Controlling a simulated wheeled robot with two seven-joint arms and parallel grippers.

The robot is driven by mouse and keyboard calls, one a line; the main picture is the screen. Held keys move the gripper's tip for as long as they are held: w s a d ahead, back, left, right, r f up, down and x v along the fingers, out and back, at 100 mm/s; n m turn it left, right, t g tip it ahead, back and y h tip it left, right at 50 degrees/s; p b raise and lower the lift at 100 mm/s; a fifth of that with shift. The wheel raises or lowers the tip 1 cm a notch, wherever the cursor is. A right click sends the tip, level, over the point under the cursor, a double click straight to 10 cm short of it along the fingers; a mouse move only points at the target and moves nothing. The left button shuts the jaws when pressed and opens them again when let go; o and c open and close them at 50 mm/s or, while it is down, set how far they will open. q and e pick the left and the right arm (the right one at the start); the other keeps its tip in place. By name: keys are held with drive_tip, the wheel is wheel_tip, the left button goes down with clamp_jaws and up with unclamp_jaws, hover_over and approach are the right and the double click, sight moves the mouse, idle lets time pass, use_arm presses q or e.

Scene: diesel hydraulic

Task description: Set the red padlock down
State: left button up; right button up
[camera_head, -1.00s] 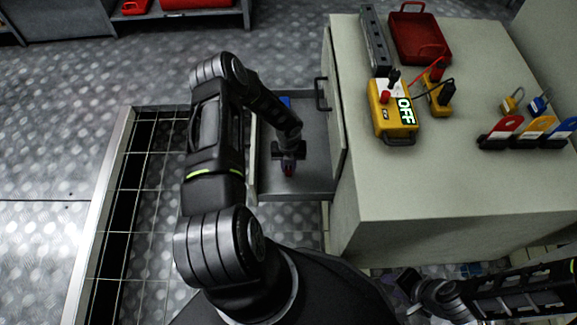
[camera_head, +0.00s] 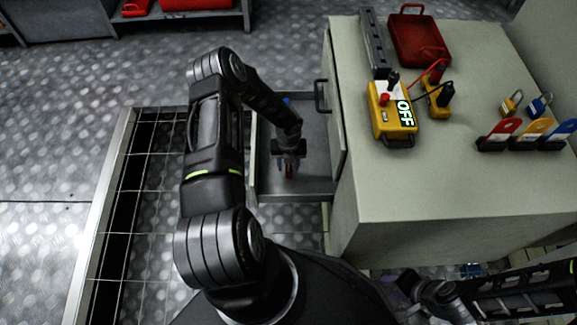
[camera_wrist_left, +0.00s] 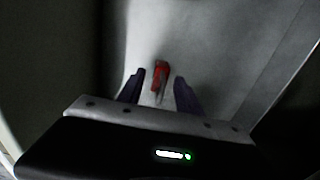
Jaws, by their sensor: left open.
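The red padlock (camera_wrist_left: 160,76) lies on the grey floor of the open drawer, seen in the left wrist view between the two fingers. In the head view my left gripper (camera_head: 289,164) points down into the drawer (camera_head: 313,178). My right gripper (camera_head: 408,283) is low at the right, beside the cabinet, and its fingers are not clear.
The pale cabinet (camera_head: 440,185) stands right of the drawer. On its top are a yellow meter (camera_head: 391,112) reading OFF, a red toolbox (camera_head: 419,38), yellow and blue padlocks, and coloured tags. A blue item (camera_head: 287,100) is partly hidden at the drawer's far end.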

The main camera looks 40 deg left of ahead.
use_arm(q)
wheel_tip(320, 180, up, 10)
drive_tip(key=p, duration=0.2)
drive_tip(key=shift+p, duration=0.35)
